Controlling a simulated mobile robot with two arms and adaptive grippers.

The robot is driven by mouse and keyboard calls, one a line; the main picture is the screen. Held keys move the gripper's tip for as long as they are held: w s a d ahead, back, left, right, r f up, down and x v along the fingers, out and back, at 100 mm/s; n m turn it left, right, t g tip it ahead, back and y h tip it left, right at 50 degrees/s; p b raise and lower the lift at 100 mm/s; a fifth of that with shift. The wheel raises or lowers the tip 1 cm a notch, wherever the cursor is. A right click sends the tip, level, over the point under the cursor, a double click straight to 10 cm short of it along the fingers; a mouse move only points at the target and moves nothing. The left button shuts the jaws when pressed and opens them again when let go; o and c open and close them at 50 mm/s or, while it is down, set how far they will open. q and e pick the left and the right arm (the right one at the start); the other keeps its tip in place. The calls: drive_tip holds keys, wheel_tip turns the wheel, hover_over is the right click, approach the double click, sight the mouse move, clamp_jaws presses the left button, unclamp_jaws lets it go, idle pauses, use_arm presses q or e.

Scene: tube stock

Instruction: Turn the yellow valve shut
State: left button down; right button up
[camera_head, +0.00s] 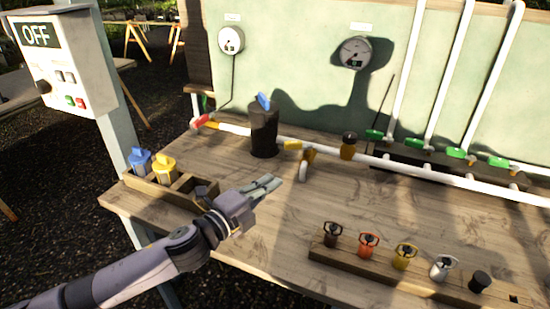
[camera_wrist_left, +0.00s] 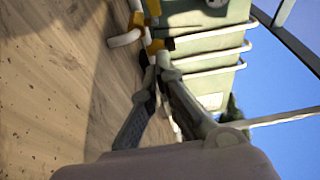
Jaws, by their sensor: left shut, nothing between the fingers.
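The yellow valve handle (camera_head: 292,145) lies along the white pipe that runs across the back of the table, just right of the black cylinder. My left gripper (camera_head: 272,182) is shut and empty above the table, in front of the pipe and apart from the handle. In the left wrist view its fingers (camera_wrist_left: 157,66) point toward the white pipe and yellow parts (camera_wrist_left: 153,46); I cannot tell which of these is the handle. My right gripper is in neither view.
A black cylinder (camera_head: 264,132) with a blue top stands behind my left gripper. A wooden tray (camera_head: 150,188) holds blue and yellow items at the left. A wooden rack (camera_head: 385,276) with several small fittings is at the front right. Several green handles (camera_head: 456,152) line the right pipes.

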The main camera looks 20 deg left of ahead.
sight(286, 148)
use_arm(q)
drive_tip(key=p+x, duration=0.1)
drive_tip(key=x, duration=0.8)
drive_tip(key=shift+w+d+p, duration=0.1)
drive_tip(key=shift+w+p, duration=0.2)
drive_tip(key=shift+p, duration=0.05)
drive_tip(key=shift+w+a, duration=0.2)
drive_tip(key=shift+w, duration=0.4)
drive_tip(key=shift+w+a, duration=0.25)
drive_tip(key=shift+w, duration=0.35)
drive_tip(key=shift+w+a+f, duration=0.1)
drive_tip(key=shift+w+a, duration=0.3)
drive_tip(key=shift+w, duration=0.35)
drive_tip(key=shift+w+a+p, duration=0.25)
drive_tip(key=shift+a+p, duration=0.3)
drive_tip(key=shift+p, duration=0.05)
drive_tip(key=shift+w+a, duration=0.15)
drive_tip(key=shift+a, duration=0.1)
drive_tip(key=shift+w+a+p, duration=0.2)
drive_tip(key=shift+a+p, duration=0.05)
drive_tip(key=shift+p, duration=0.15)
drive_tip(key=shift+w+a+p, duration=0.3)
drive_tip(key=shift+w+a, duration=0.25)
